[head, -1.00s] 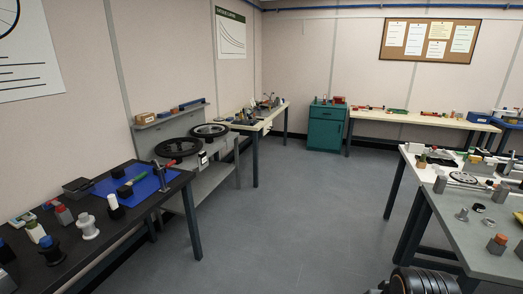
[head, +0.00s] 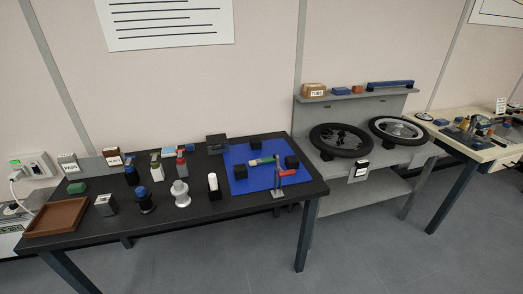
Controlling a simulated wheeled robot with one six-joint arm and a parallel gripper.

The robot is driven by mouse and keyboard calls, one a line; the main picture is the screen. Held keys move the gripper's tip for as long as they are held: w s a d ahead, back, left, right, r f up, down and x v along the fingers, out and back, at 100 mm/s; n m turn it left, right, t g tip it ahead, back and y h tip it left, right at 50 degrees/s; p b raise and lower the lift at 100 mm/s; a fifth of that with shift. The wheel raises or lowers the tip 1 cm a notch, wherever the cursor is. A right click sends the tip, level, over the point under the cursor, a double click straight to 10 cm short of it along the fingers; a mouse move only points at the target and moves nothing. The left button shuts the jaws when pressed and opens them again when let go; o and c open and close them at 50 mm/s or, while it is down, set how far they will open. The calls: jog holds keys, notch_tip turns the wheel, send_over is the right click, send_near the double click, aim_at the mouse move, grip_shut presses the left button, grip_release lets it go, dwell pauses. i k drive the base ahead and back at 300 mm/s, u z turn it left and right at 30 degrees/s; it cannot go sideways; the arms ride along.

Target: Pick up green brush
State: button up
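The green brush (head: 263,161) appears to be a small green object on the blue mat (head: 237,182), on the right part of the black table (head: 150,222). It lies close to a dark block (head: 254,172), and I cannot tell if they touch. Fine detail is too small to make out. My gripper is not in view.
A red-handled tool on a stand (head: 282,178) is by the mat's front right. A white cylinder (head: 212,183) and a white spool (head: 180,193) stand to its left. A brown tray (head: 57,217) is at the left end. Floor in front (head: 390,240) is clear.

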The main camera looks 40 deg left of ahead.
aim_at(266, 160)
jog(key=u, duration=0.45)
jog(key=i, duration=1.2)
jog(key=u, duration=1.8)
jog(key=i, duration=1)
jog(key=u, duration=1)
